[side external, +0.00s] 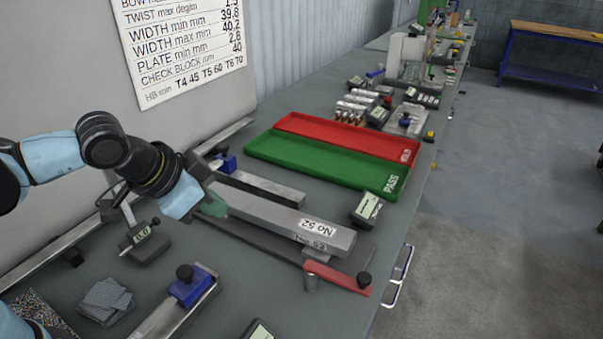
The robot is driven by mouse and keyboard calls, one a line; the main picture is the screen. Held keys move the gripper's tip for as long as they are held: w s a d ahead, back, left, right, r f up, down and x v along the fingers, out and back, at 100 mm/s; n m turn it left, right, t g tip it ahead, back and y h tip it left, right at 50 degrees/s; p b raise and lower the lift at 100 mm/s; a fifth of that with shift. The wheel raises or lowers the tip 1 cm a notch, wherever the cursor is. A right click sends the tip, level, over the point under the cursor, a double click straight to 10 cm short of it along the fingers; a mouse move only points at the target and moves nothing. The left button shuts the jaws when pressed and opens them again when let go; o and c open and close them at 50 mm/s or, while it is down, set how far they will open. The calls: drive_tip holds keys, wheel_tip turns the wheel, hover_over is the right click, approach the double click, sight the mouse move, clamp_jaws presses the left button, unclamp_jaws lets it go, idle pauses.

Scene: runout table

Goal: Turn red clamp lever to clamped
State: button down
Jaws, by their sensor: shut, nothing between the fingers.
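The red clamp lever (338,278) lies near the front right edge of the table. A long grey bar (292,220) labelled "No 52" lies just behind the lever, on a dark base. My gripper (212,206) is at the far left end of this bar, well away from the lever. Its fingers are shut and small in the picture. I cannot tell whether they touch the bar.
A green PASS tray (330,167) and a red tray (350,137) lie behind the bar. A blue clamp block (190,288) with a black knob stands front left. Small display gauges (145,243) stand around. A metal handle (402,270) sticks out from the table's front edge.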

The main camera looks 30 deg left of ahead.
drive_tip(key=s+d+f+m+h, duration=0.1)
drive_tip(key=s+d+m, duration=0.25)
drive_tip(key=d, duration=0.75)
drive_tip(key=s+d+f+m+h, duration=0.15)
drive_tip(key=d+m, duration=0.35)
drive_tip(key=d, duration=0.6)
approach(369, 293)
wheel_tip(369, 293, down, 3)
drive_tip(key=d, duration=0.2)
drive_tip(key=shift+w+a+f+y, duration=0.1)
drive_tip(key=shift+w+y, duration=0.05)
drive_tip(key=shift+w, duration=0.35)
drive_tip(key=shift+w+a+f+y, duration=0.1)
drive_tip(key=shift+w+f, duration=0.05)
drive_tip(key=shift+w, duration=0.4)
drive_tip(key=shift+w, duration=0.1)
